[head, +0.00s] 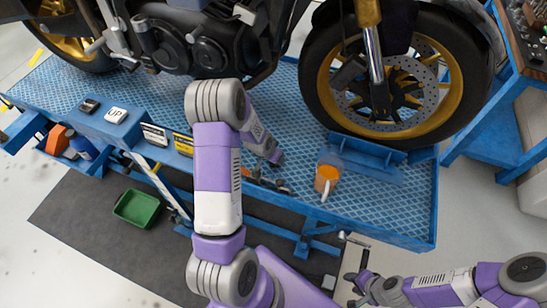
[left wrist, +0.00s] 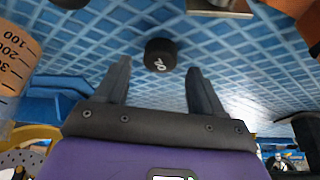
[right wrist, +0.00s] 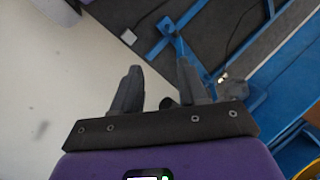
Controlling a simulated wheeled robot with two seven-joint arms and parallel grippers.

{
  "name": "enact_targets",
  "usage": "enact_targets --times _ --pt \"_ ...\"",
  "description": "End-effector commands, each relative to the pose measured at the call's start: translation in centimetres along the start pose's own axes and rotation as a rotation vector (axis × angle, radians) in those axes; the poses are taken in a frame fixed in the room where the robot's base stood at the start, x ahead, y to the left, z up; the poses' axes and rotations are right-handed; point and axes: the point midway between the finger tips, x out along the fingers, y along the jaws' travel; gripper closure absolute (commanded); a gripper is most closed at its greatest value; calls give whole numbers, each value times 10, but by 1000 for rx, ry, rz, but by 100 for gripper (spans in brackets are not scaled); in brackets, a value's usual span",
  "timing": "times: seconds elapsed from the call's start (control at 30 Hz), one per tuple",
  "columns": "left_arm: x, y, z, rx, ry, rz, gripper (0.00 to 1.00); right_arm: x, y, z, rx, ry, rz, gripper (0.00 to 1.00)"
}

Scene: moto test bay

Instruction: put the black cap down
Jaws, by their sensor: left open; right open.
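The black cap (left wrist: 160,55) is a short round piece with a white "10" on it. In the left wrist view it sits on the blue patterned deck between and slightly beyond my left fingertips. My left gripper (left wrist: 158,68) is open, with visible gaps between the cap and both fingers. In the head view, my left gripper (head: 274,163) is low over the deck, and I cannot pick out the cap there. My right gripper (head: 352,289) is open and off the deck's front edge. It shows empty in the right wrist view (right wrist: 158,78).
A jug with orange contents (head: 327,180) stands on the blue deck (head: 400,205) right of my left gripper; its scale shows in the left wrist view (left wrist: 14,62). The motorcycle wheel (head: 318,75) is behind. A green tray (head: 137,208) lies on the floor mat.

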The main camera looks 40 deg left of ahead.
Motion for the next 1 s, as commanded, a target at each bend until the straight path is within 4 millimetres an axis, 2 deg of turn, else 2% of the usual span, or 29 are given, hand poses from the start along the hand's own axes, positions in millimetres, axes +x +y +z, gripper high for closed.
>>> enact_targets --times 0.03,0.2,0.4,0.6,1.0 --pt "-14 0 -2 -1 4 -1 32 -4 -2 0 0 0 0 57" --pt "-53 0 -2 0 6 0 32 -11 -4 0 0 0 0 57" --pt "-85 0 -1 0 3 0 32 -16 -6 1 0 0 0 57" --pt "-98 0 0 1 1 0 32 -18 -7 1 0 0 0 57" --pt "-98 0 0 1 0 0 32 -18 -7 1 0 0 0 57"
